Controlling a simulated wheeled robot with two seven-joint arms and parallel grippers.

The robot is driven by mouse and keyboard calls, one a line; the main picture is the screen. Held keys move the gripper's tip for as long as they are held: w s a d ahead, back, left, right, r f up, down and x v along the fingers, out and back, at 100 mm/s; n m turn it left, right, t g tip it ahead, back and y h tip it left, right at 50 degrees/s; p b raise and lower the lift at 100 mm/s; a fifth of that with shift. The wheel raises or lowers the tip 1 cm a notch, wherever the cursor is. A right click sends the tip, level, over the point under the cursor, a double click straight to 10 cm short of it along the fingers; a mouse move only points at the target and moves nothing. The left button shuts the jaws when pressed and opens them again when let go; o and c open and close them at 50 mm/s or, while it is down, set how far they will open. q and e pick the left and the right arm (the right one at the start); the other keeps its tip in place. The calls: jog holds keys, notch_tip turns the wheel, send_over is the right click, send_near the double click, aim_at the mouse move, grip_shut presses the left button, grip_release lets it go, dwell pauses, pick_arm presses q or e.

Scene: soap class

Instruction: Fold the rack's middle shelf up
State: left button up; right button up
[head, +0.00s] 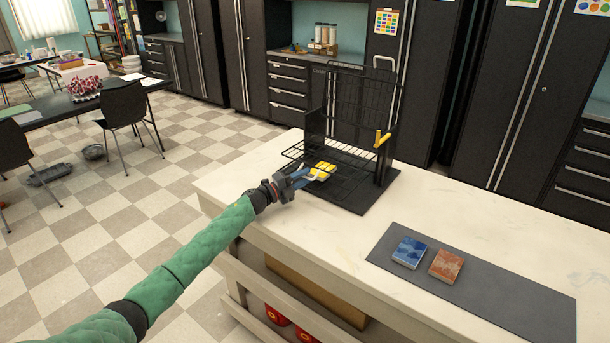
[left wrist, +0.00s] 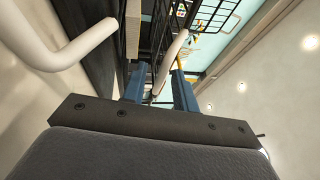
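The black wire rack (head: 350,110) stands on a dark base on the counter. Its middle shelf (head: 312,154) juts out level to the left, while an upper wire panel (head: 366,92) stands upright. A yellow item (head: 324,168) shows by the shelf's front; whether it rests below or on it is unclear. My left gripper (head: 303,178) is at the rack's near left side. In the left wrist view its blue fingers (left wrist: 160,82) are apart, with a pale rod (left wrist: 170,55) between or just beyond them; contact is unclear. My right gripper is out of view.
A yellow handle (head: 382,138) sits on the rack's right post. A grey mat (head: 480,285) on the counter holds a blue tile (head: 409,251) and an orange tile (head: 446,265). The counter (head: 450,207) between rack and mat is clear. Dark cabinets stand behind.

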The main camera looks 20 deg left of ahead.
pick_arm(q)
jog(key=shift+w+d, duration=0.25)
jog(key=shift+d, duration=0.05)
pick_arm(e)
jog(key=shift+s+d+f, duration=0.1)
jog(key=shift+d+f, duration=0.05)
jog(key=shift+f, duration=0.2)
pick_arm(q)
grip_shut()
